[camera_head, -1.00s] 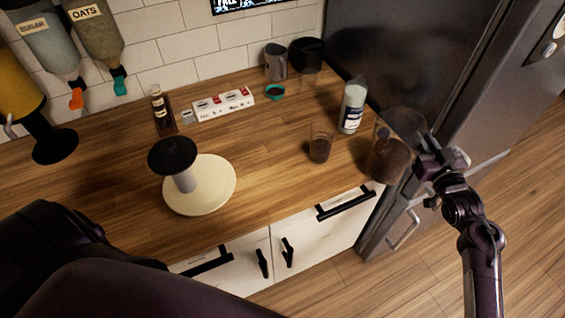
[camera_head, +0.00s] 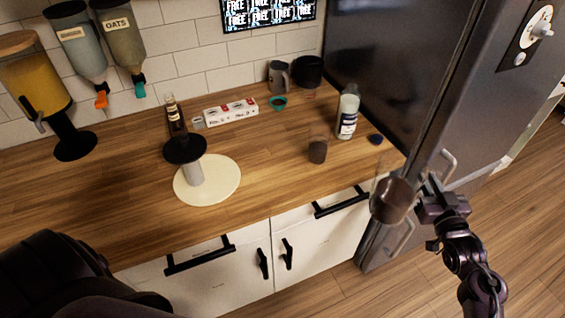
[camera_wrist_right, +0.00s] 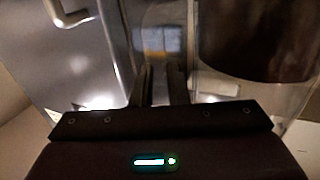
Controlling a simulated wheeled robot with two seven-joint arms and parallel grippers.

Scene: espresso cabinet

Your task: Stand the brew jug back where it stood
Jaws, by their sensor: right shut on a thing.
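The brew jug (camera_head: 392,200) is a clear glass vessel with dark brown liquid inside. In the head view it hangs in front of the counter's (camera_head: 290,185) right front corner, slightly tilted. My right gripper (camera_head: 428,196) is at its right side, shut on it. In the right wrist view the jug (camera_wrist_right: 262,35) fills the upper right, and the gripper's fingers (camera_wrist_right: 160,85) are close together at the glass. My left arm shows at the lower left of the head view, but its gripper is out of view.
A small glass of dark liquid (camera_head: 318,152), a white bottle (camera_head: 347,113) and a small dark object (camera_head: 376,139) stand at the counter's right. The fridge (camera_head: 440,90) bounds the right. Bare wood lies between.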

